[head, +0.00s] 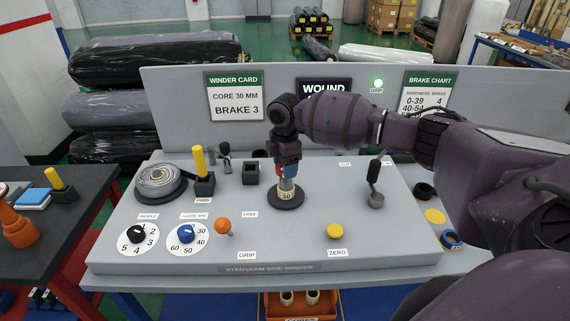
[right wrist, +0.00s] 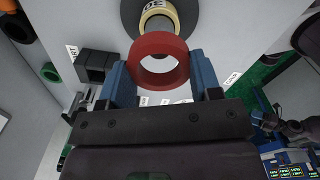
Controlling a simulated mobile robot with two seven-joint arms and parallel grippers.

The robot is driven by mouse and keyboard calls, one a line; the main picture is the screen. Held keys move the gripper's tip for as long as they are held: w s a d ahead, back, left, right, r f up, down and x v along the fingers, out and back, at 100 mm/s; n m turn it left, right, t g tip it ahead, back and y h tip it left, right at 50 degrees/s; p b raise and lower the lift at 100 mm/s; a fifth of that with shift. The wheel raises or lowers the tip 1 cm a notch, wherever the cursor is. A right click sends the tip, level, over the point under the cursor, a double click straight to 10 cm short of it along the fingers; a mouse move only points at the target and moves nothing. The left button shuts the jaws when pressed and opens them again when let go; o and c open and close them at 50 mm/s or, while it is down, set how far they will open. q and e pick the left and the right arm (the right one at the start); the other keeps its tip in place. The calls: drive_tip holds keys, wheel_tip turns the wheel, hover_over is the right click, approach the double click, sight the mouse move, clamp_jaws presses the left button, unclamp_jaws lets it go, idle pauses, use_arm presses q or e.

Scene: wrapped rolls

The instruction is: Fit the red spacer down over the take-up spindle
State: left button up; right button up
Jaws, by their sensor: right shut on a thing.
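My right gripper (head: 285,177) is over the winder panel, at the spindle. It is shut on the red spacer (right wrist: 142,71), a ring between the two blue fingers in the right wrist view. In the wrist view the ring overlaps the spindle's near end. I cannot tell whether the ring's hole is lined up with the post. In the head view the fingers mostly hide the spacer. My left gripper is not in view.
A wound grey roll (head: 159,182) and a yellow-handled lever (head: 203,172) stand on the left. A black lever (head: 374,180) stands to the right. An orange knob (head: 222,226) and a yellow button (head: 334,231) are at the front. The upright board (head: 180,105) is behind.

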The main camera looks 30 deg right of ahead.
drive_tip(key=shift+p, duration=1)
idle(0.6)
drive_tip(key=shift+f+b, duration=0.9)
drive_tip(key=shift+f, duration=1.85)
idle(0.3)
drive_tip(key=o, duration=1)
wheel_tip(320, 180, up, 11)
drive_tip(key=shift+f, duration=0.1)
drive_tip(key=shift+s+f, duration=0.1)
idle(0.4)
